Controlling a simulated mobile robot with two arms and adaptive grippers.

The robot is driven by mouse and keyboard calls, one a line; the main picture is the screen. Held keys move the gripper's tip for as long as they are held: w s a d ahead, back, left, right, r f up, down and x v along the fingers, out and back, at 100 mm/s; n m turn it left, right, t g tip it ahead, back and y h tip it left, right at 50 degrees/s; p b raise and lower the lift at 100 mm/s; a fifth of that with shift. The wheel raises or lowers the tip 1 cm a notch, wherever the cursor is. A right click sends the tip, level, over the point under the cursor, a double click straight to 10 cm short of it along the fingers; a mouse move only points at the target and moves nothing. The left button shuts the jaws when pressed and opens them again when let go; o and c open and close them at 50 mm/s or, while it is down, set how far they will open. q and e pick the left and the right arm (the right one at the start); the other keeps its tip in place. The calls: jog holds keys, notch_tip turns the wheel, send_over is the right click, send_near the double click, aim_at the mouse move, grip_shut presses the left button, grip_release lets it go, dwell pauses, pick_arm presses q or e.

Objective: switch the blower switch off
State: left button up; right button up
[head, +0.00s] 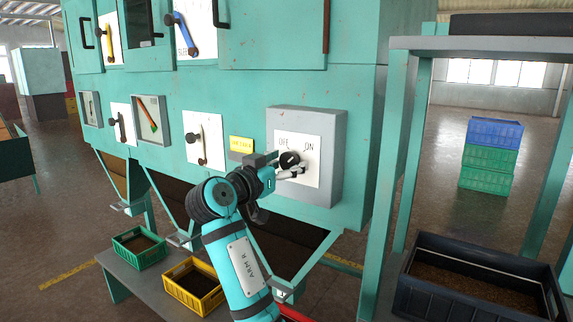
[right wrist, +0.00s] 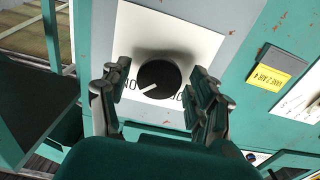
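The blower switch is a round black knob (head: 289,160) on a white plate (head: 312,178) lettered OFF at left and ON at right. In the right wrist view the knob (right wrist: 158,79) appears upside down, with its white pointer mark toward the ON lettering. My right gripper (head: 284,166) is at the knob in the head view. In the right wrist view its two fingers stand apart on either side of the knob, with a visible gap on each side. The fingers hide a little of the plate in the head view. My left gripper is not in view.
The plate is on a grey box (head: 335,155) on the teal machine, beside a yellow label (head: 241,145). Levers (head: 197,138) are to the left. A green crate (head: 139,247) and a yellow crate (head: 193,284) are below. A teal rack with a dark crate (head: 480,262) stands right.

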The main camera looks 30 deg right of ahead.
jog(key=shift+d, duration=0.1)
jog(key=c, duration=0.9)
